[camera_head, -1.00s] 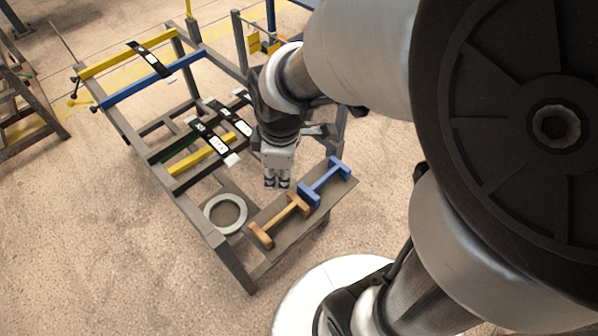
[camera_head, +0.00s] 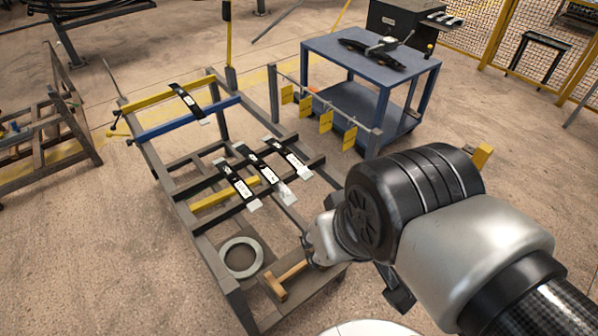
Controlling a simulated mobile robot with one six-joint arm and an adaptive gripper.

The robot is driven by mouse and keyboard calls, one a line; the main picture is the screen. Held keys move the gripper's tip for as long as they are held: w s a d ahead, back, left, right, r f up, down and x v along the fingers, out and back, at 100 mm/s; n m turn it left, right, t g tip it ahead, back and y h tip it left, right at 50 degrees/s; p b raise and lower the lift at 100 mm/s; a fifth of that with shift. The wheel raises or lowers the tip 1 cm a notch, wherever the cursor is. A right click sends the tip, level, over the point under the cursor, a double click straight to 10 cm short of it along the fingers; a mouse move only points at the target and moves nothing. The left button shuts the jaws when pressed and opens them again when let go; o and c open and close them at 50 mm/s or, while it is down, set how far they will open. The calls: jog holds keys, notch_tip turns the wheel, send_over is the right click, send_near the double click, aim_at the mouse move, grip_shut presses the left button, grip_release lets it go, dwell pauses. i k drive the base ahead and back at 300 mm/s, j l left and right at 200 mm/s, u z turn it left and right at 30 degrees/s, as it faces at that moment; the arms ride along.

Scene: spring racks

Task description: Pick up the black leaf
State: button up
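Several black leaves with white labels show in the head view. One black leaf (camera_head: 187,103) lies across the yellow and blue bars at the rack's far end. Three more lie side by side on the rack's lower bars: a left one (camera_head: 236,182), a middle one (camera_head: 263,170) and a right one (camera_head: 291,155). A black curved leaf stack (camera_head: 371,54) lies on the blue table. Which leaf is meant is not clear. What looks like my gripper (camera_head: 322,242) is partly hidden by my arm, right of the lower leaves and apart from them. Its fingertips cannot be made out.
The grey rack (camera_head: 236,309) holds a pale ring (camera_head: 242,258) and a wooden handle-like piece (camera_head: 288,278) at its near end. The blue table (camera_head: 340,52) stands behind. Yellow tags (camera_head: 326,122) hang from a rail between them.

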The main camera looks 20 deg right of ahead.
aim_at(196, 110)
jog(key=u, duration=1.1)
jog(key=i+j, duration=0.25)
jog(key=j, duration=0.2)
jog(key=i+j+u, duration=0.1)
jog(key=i+j, duration=0.15)
jog(key=j, duration=0.25)
jog(key=i+j, duration=0.25)
jog(key=j, duration=0.2)
jog(key=i+j, duration=0.3)
jog(key=j, duration=0.15)
jog(key=i+z, duration=0.3)
jog(key=i, duration=0.35)
jog(key=i+z, duration=0.25)
jog(key=i, duration=0.4)
jog(key=i+j+z, duration=0.3)
jog(key=i, duration=0.35)
jog(key=i+l+z, duration=0.15)
jog(key=z, duration=0.35)
jog(key=i+z, duration=0.35)
jog(key=z, duration=0.15)
jog(key=i+z, duration=0.3)
jog(key=z, duration=0.2)
jog(key=i+j+z, duration=0.15)
jog(key=z, duration=0.35)
jog(key=i+j+z, duration=0.3)
jog(key=z, duration=0.2)
